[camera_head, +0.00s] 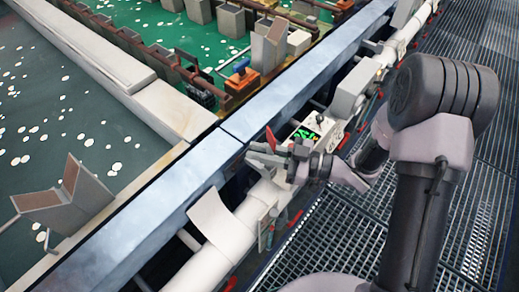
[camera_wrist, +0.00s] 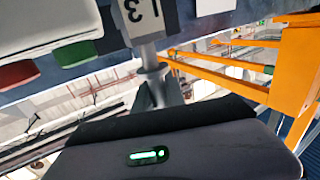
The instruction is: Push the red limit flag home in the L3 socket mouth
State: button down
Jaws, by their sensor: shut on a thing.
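My gripper (camera_head: 275,152) reaches from the right to the rail beside the blue-grey beam. It is shut on a small red piece (camera_head: 270,138), apparently the red limit flag, which sticks up at its tip. In the wrist view, a plate with upside-down lettering that seems to read L3 (camera_wrist: 143,14) is at the top, with a grey post below it. The dark gripper body with a green light fills the bottom. The socket mouth cannot be made out, and I cannot tell whether the flag touches it.
A white box with a green display (camera_head: 314,130) stands just right of the gripper. A white pipe (camera_head: 250,210) runs along the beam. Tanks (camera_head: 75,110) lie left, grating (camera_head: 340,240) right. Red and green blocks (camera_wrist: 75,52) and an orange frame (camera_wrist: 296,65) show in the wrist view.

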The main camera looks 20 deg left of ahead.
jog(key=shift+f+b, duration=0.75)
jog(key=shift+f, duration=0.45)
jog(key=c, duration=1.3)
grip_release()
jog(key=d+p, duration=0.1)
jog(key=d, duration=0.4)
jog(key=d+p, duration=0.1)
jog(key=d, duration=0.5)
jog(key=d+p, duration=0.1)
jog(key=d, duration=0.5)
jog(key=shift+w+d+p, duration=0.2)
jog(key=shift+w+p, duration=0.05)
jog(key=shift+p, duration=0.05)
